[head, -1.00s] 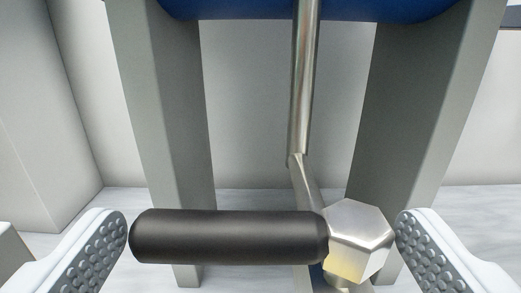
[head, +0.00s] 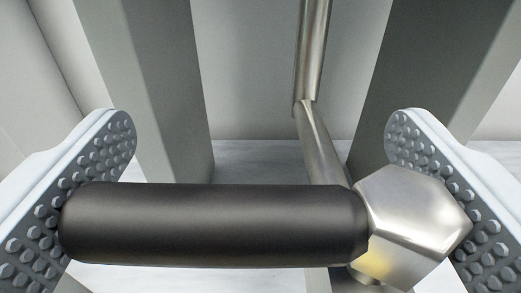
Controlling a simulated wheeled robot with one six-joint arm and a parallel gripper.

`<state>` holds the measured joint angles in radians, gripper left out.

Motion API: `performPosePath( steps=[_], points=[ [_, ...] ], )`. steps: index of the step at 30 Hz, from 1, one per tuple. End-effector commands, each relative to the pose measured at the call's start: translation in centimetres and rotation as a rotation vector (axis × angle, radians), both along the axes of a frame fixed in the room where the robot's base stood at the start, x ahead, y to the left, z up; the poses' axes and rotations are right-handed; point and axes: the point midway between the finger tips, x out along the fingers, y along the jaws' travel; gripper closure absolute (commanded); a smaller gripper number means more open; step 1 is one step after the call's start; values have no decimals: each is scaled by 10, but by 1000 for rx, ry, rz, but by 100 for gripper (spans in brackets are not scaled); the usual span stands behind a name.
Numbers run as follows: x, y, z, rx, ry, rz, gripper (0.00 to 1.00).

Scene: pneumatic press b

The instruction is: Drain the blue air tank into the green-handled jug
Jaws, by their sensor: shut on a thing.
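A valve with a black lever handle (head: 210,224) and a silver hex body (head: 415,222) fills the lower part of the head view. A metal pipe (head: 314,60) comes down from above and bends toward the valve. My gripper (head: 262,190) has its studded pads on both sides of the valve, the left pad at the handle's free end and the right pad against the hex body. It is shut on the valve along the handle's length. The blue tank and the green-handled jug are out of view.
Grey legs stand behind the valve, one at the left (head: 150,80) and one at the right (head: 425,70). A pale wall (head: 250,70) and a light floor lie beyond them. There is open space between the legs.

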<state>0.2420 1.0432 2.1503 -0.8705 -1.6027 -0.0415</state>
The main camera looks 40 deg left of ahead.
Motion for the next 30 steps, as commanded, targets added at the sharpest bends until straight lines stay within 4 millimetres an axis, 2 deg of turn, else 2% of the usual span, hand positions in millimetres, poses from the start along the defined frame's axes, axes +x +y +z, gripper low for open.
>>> performPosePath(
  steps=[11, 30],
  points=[
    [-3, -3, 0, 2, 1, 99, 52],
    [-19, -16, -1, 2, 0, 666, 52]
  ],
)
